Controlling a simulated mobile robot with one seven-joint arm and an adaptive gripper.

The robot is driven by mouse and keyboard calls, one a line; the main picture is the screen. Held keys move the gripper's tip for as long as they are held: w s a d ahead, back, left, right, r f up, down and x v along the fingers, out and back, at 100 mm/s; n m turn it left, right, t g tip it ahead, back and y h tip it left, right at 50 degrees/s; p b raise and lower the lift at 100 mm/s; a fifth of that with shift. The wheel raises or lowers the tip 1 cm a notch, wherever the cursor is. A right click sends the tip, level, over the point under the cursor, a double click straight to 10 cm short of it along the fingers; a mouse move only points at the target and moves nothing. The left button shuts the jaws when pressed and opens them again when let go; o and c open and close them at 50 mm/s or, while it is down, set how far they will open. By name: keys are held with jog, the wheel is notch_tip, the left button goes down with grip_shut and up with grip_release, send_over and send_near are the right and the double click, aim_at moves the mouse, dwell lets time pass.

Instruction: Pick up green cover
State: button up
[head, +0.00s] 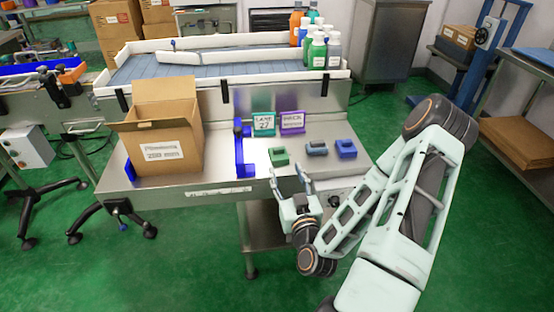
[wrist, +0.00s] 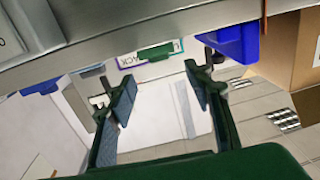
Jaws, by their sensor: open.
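The green cover (head: 279,156) lies on the steel worktop near its front edge, leftmost of three small covers in a row. In the wrist view the green cover (wrist: 155,52) shows small beyond the fingers, in front of a framed sign. My gripper (head: 290,176) is open and empty, just off the front edge of the worktop and nearer than the cover. In the wrist view my gripper's two fingers (wrist: 163,95) stand well apart with nothing between them, not touching the cover.
A grey-blue cover (head: 316,149) and a blue cover (head: 345,148) lie to the right. A blue upright bracket (head: 239,148) and an open cardboard box (head: 166,147) stand to the left. Two small signs, teal (head: 263,125) and purple (head: 291,123), stand behind. Bottles (head: 318,50) are at the back.

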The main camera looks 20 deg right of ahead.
aim_at(278, 148)
jog(key=b, duration=0.1)
jog(key=w+b, duration=0.1)
jog(key=shift+w+d+f+b, duration=0.2)
jog(key=shift+d+b, duration=0.05)
jog(key=shift+b, duration=0.15)
jog(key=w+b, duration=0.1)
jog(key=b, duration=0.1)
jog(key=shift+w+b, duration=0.15)
jog(key=shift+b, duration=0.15)
jog(key=x, duration=0.5)
jog(key=r+b+x, duration=0.1)
jog(key=x, duration=0.2)
jog(key=c, duration=1.2)
jog(key=shift+c, duration=0.2)
jog(key=shift+r, duration=0.65)
notch_tip(278, 148, up, 2)
jog(key=shift+r+p, duration=0.25)
jog(key=shift+p, duration=0.55)
jog(key=s+a+r+p, duration=0.2)
jog(key=s+r+p, duration=0.2)
jog(key=r+p, duration=0.1)
jog(key=shift+s+r, duration=0.35)
jog(key=shift+r, duration=0.15)
